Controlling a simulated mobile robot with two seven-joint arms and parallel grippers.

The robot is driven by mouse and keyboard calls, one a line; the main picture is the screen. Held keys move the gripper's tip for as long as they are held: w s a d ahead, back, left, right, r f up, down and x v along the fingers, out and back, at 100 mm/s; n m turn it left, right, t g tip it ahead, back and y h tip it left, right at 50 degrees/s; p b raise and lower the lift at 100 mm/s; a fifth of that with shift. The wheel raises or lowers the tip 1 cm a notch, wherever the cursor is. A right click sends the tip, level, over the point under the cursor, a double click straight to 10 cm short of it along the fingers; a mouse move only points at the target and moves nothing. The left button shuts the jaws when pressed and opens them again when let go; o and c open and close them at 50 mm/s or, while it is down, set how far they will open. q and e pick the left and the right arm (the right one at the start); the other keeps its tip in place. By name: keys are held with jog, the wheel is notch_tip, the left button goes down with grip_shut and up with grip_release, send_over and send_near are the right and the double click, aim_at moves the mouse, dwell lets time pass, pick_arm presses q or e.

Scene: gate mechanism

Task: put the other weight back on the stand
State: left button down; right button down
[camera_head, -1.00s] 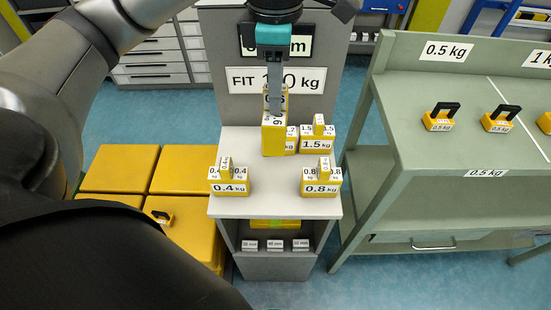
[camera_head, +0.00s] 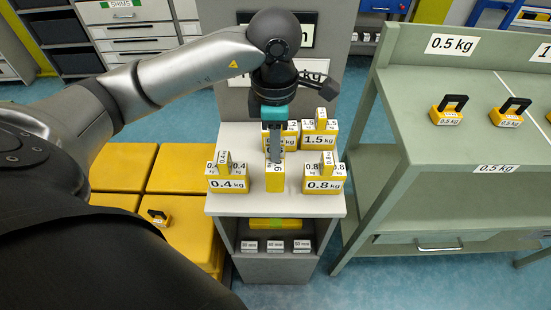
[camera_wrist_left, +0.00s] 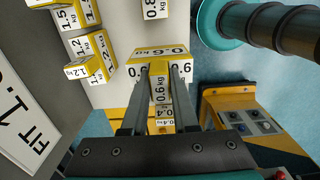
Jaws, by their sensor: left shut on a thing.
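My left gripper (camera_head: 274,152) is shut on the handle of the yellow and white 0.6 kg weight (camera_head: 275,179). In the left wrist view its fingers (camera_wrist_left: 157,98) sit either side of that handle, and the weight's wide body (camera_wrist_left: 160,53) lies beyond. The weight is over the top of the grey stand (camera_head: 308,208), between the 0.4 kg weight (camera_head: 227,186) and the 0.8 kg weight (camera_head: 324,185). I cannot tell whether it touches the top. The 1.5 kg weight (camera_head: 317,140) and the partly hidden 1.2 kg weight (camera_head: 292,140) stand behind. My right gripper is not in view.
A green rack (camera_head: 390,180) with small black-handled weights (camera_head: 448,115) stands right. Yellow boxes (camera_head: 125,165) stand left, with a small weight (camera_head: 158,217) on one. A sign panel (camera_head: 338,75) rises behind the stand. Small labelled blocks (camera_head: 275,245) lie on its lower shelf.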

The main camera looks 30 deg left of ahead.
pick_arm(q)
jog(key=shift+f, duration=2.35)
jog(key=shift+b, duration=0.3)
jog(key=shift+f, duration=0.2)
jog(key=c, duration=0.7)
grip_release()
jog(key=shift+r, duration=0.1)
jog(key=shift+r, duration=0.25)
notch_tip(320, 180, up, 12)
jog(key=shift+f+p, duration=0.15)
jog(key=shift+p, duration=0.75)
